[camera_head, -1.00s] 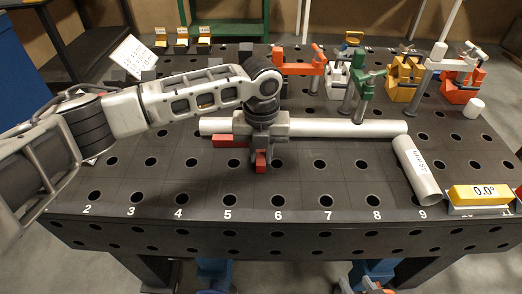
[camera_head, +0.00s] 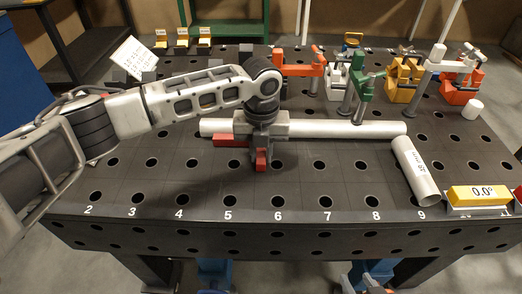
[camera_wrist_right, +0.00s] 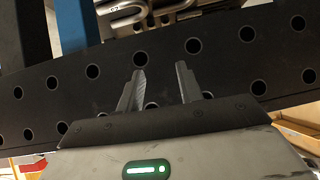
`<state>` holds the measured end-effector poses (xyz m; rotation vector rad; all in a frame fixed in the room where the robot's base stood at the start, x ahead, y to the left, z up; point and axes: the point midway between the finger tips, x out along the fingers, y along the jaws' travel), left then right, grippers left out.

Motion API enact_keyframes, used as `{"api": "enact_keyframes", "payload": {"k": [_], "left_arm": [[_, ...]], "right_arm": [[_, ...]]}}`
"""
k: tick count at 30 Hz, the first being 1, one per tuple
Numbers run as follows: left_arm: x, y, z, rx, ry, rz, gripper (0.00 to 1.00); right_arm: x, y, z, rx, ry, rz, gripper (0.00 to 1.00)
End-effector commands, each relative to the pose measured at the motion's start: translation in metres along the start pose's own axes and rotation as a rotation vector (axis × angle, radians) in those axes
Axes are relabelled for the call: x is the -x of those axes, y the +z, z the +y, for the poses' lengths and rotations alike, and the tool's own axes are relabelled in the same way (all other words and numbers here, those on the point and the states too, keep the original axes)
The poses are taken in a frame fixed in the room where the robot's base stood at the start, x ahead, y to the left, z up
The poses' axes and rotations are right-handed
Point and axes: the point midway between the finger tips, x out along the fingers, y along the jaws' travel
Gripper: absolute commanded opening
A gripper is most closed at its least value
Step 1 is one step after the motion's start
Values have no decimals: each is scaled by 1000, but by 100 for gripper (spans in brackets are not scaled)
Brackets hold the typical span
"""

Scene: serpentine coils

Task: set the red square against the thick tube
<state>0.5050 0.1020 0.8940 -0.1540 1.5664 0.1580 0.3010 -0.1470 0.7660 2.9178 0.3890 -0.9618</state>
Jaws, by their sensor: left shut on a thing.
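The red square (camera_head: 228,140) lies low at the near side of a long pale tube (camera_head: 345,129), its short leg pointing toward the front edge. My left gripper (camera_head: 262,146) comes down over it and is shut on it, hiding its corner and part of the tube. Whether the square touches the tube is hard to tell. A shorter pale tube (camera_head: 415,170) with a printed size label lies at the right, apart from the square. My right gripper (camera_wrist_right: 160,88) is open and empty in the right wrist view, with the dark perforated table behind its fingers.
The perforated table (camera_head: 300,180) has a clear front middle. A green clamp (camera_head: 366,90) stands by the long tube, with orange, white and yellow clamps behind. A yellow angle display (camera_head: 480,193) reading 0.0° sits at the right front. A white printed sheet (camera_head: 133,58) stands at the back left.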

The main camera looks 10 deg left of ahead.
Motion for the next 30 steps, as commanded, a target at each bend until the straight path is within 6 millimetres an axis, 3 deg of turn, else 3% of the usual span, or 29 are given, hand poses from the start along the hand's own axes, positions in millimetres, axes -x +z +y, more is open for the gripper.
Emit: {"api": "enact_keyframes", "payload": {"k": [2, 3, 6, 18, 22, 30], "left_arm": [[2, 3, 0, 0, -2, -9, 0], [2, 3, 0, 0, -2, -9, 22], [2, 2, 0, 0, -2, -8, 45], [0, 1, 0, 1, 1, -3, 45], [23, 2, 0, 0, -2, -7, 45], [90, 2, 0, -1, -3, -9, 45]], "right_arm": [[0, 1, 0, 2, 0, -2, 36], [1, 1, 0, 2, 0, -3, 36], [1, 3, 0, 2, -1, -6, 36], [1, 6, 0, 2, 2, -6, 36], [-4, 18, 0, -9, 8, -26, 36], [-5, 14, 0, -11, 6, -14, 36]]}}
